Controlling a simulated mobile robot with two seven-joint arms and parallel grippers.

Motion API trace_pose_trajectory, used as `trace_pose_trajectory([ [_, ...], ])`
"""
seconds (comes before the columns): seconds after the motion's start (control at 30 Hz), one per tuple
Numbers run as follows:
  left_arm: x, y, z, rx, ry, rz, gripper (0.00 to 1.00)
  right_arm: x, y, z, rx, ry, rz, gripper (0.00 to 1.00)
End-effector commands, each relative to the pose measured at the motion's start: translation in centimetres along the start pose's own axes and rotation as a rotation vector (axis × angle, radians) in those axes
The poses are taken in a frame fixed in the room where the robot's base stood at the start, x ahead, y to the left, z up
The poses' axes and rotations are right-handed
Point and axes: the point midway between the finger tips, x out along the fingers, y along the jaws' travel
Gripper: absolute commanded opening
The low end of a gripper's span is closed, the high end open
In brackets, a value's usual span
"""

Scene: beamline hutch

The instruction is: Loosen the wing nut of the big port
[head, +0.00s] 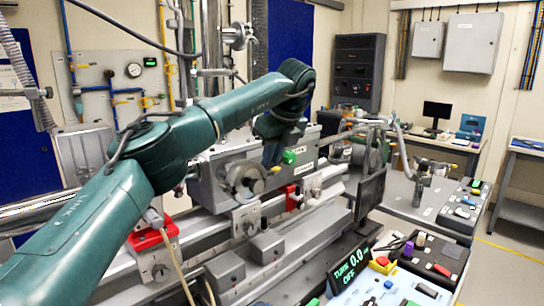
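My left arm reaches in from the left. Its gripper (271,158) points down in front of a grey box-shaped chamber (220,160). A round metal port (243,179) sits on the chamber's front face, just left of the gripper. A small yellow-orange piece (275,169) shows at the port's right side, close to the fingertips; I cannot tell whether it is the wing nut or whether the gripper touches it. The gap between the fingers is too small to make out. My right gripper is not in view.
A green knob (289,157) and a red clamp (291,197) are right of the gripper. A dark monitor (370,192) stands further right. A rail (200,235) runs below the chamber. Control boxes (432,258) and a "TURB" display (350,268) fill the lower right.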

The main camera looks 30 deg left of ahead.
Motion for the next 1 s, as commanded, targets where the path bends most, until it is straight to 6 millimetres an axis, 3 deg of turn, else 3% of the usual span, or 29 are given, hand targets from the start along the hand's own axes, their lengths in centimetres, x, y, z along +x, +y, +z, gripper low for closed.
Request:
trace_pose_trajectory([
  [0.27,-1.8,-0.1,0.1,-0.003,-0.003,-0.006,0.13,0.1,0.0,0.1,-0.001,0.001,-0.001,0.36],
  [0.6,-9.4,-0.1,0.1,-0.002,-0.002,-0.003,0.13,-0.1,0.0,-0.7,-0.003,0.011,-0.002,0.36],
  [0.73,-11.6,0.0,0.1,-0.002,-0.002,-0.002,0.13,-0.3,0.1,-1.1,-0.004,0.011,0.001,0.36],
  [1.0,-13.2,0.0,0.0,0.0,0.0,0.001,0.13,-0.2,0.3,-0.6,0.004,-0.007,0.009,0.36],
])
